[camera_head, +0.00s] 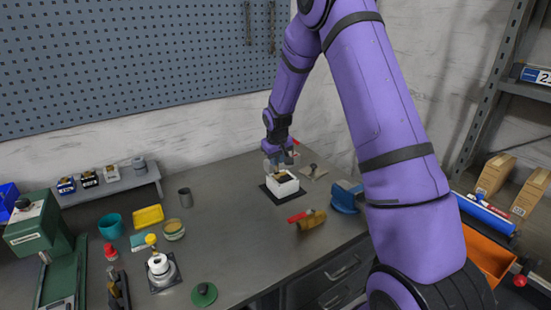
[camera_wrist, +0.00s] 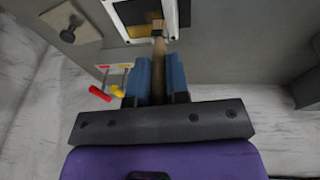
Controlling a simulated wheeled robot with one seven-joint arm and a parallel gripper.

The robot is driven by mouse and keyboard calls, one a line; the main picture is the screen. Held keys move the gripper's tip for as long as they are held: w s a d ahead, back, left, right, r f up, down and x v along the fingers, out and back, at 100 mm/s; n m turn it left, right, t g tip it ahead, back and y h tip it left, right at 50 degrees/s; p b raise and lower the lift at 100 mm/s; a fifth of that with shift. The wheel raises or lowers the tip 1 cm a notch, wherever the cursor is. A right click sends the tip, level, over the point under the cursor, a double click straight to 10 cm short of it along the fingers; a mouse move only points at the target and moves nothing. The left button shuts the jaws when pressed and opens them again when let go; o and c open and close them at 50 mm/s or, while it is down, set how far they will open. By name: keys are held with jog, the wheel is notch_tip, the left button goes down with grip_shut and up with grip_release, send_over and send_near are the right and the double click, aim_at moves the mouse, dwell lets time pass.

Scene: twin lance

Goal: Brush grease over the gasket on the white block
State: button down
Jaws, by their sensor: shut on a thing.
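The white block (camera_head: 281,187) sits on a dark square mat (camera_head: 266,192) on the workbench, below my gripper (camera_head: 277,160). In the wrist view my gripper (camera_wrist: 157,80) is shut on the wooden handle of a brush (camera_wrist: 159,62). The brush's tip end reaches the near edge of the white block (camera_wrist: 176,18). A dark and yellowish area (camera_wrist: 138,12) shows inside the block's white rim. I cannot tell how much of it is gasket or grease, nor whether the bristles touch it.
A red-handled brass valve (camera_head: 310,220) and a blue vise-like item (camera_head: 345,196) stand right of the block. Bare bench (camera_head: 235,225) lies between.

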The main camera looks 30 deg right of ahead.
jog(key=shift+s+d, duration=0.1)
jog(key=shift+d, duration=0.1)
jog(key=shift+d, duration=1.85)
jog(key=shift+d, duration=0.6)
jog(key=shift+a, duration=0.15)
jog(key=shift+a, duration=1.85)
jog(key=shift+a, duration=0.65)
